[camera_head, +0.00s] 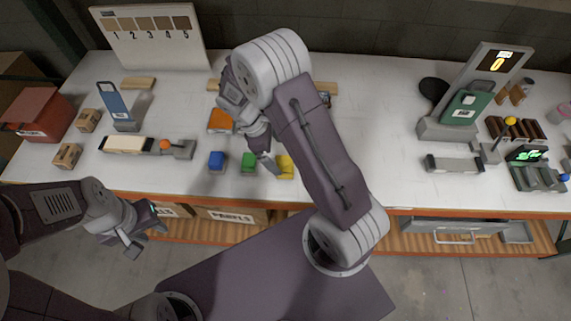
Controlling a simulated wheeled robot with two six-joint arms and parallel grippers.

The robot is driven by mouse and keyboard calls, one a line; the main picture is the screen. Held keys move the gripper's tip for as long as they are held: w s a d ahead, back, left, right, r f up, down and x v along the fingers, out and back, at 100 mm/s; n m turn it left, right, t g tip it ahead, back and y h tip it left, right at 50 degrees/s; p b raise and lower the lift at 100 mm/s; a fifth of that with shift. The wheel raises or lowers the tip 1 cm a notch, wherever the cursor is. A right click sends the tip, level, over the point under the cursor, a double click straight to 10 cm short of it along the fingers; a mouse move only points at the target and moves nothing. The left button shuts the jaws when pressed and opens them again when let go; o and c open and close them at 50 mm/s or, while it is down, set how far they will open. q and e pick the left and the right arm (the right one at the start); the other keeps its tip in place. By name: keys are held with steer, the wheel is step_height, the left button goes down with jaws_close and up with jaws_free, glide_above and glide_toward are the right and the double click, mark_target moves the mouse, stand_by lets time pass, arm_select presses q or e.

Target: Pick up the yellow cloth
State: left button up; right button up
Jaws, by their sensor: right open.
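A small yellow piece (286,168), which looks like the yellow cloth, lies on the white table near its front edge. It is at the right end of a row with a green block (248,161) and a blue block (216,160). My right gripper (268,163) is open and points down between the green block and the yellow piece. Part of the yellow piece is hidden by the gripper and arm, and I cannot tell if they touch. My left gripper (146,238) looks open and empty, in front of the table and below its top.
An orange object (221,121) lies behind the row, partly hidden by my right arm. A long tray with an orange ball (165,145) is to the left. A grey stand (447,130) and racks fill the right. The tabletop at centre right is clear.

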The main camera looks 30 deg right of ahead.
mark_target(286, 164)
steer(key=shift+d+f, duration=0.25)
steer(key=shift+f, duration=0.15)
steer(key=x, duration=0.3)
steer(key=p+x, duration=0.1)
steer(key=shift+s+a+f, duration=0.2)
steer(key=shift+s+f, duration=0.1)
steer(key=shift+f, duration=0.05)
steer(key=shift+w+d+f, duration=0.1)
steer(key=shift+d+f, duration=0.1)
steer(key=shift+a+r, duration=0.1)
steer(key=shift+a, duration=0.05)
steer(key=c, duration=1.2)
steer(key=shift+c, duration=0.8)
steer(key=shift+r, duration=0.45)
step_height(286, 164, up, 3)
steer(key=shift+f+b, duration=0.1)
steer(key=shift+b, duration=0.25)
steer(key=s+r, duration=0.2)
steer(key=s, duration=0.2)
steer(key=s+d+r+b, duration=0.1)
steer(key=s+r, duration=0.1)
steer(key=s, duration=0.2)
steer(key=s+r, duration=0.3)
steer(key=shift+s+d+r, duration=0.15)
steer(key=shift+s+d, duration=0.1)
steer(key=shift+s, duration=0.15)
